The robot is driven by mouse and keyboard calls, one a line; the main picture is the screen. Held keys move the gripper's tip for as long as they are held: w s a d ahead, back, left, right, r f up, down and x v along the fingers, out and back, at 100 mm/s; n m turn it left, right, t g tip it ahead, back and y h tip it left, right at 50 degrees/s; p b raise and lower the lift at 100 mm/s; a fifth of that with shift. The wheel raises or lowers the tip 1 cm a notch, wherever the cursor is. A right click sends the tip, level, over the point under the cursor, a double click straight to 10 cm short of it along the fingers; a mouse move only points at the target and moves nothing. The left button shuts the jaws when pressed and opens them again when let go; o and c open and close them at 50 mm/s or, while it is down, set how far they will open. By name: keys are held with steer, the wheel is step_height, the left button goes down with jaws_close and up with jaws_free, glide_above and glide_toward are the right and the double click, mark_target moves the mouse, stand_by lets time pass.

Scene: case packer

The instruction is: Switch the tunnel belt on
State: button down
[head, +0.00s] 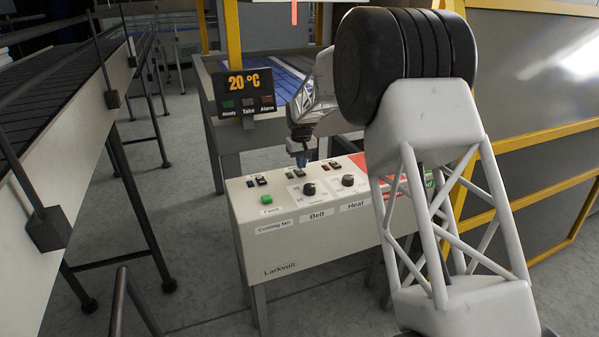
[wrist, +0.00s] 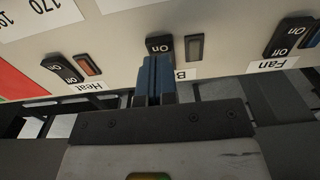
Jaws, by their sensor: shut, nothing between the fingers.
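The cream control box (head: 330,235) stands in the middle of the head view, with parts labelled Cooling fan, Belt and Heat. The black belt switch (wrist: 160,47), marked On, shows upside down in the wrist view above a label starting with B. The lamp beside it (wrist: 195,48) looks grey and unlit. My gripper (wrist: 155,72) is shut and empty, its blue fingertips at the edge of the belt switch and covering part of the label. I cannot tell whether they touch the switch. In the head view my gripper (head: 301,161) points down at the panel top.
The heat switch (wrist: 62,69) with an orange-red lamp and the fan switch (wrist: 282,39) flank the belt switch. Two black knobs and a green button (head: 266,199) sit on the panel front. A display (head: 245,90) reads 20 °C. A conveyor (head: 60,130) runs along the left.

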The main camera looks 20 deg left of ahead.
mark_target(301, 173)
steer(key=shift+f, duration=1.35)
stand_by(1.8)
steer(key=shift+r, duration=3.5)
steer(key=shift+d, duration=0.1)
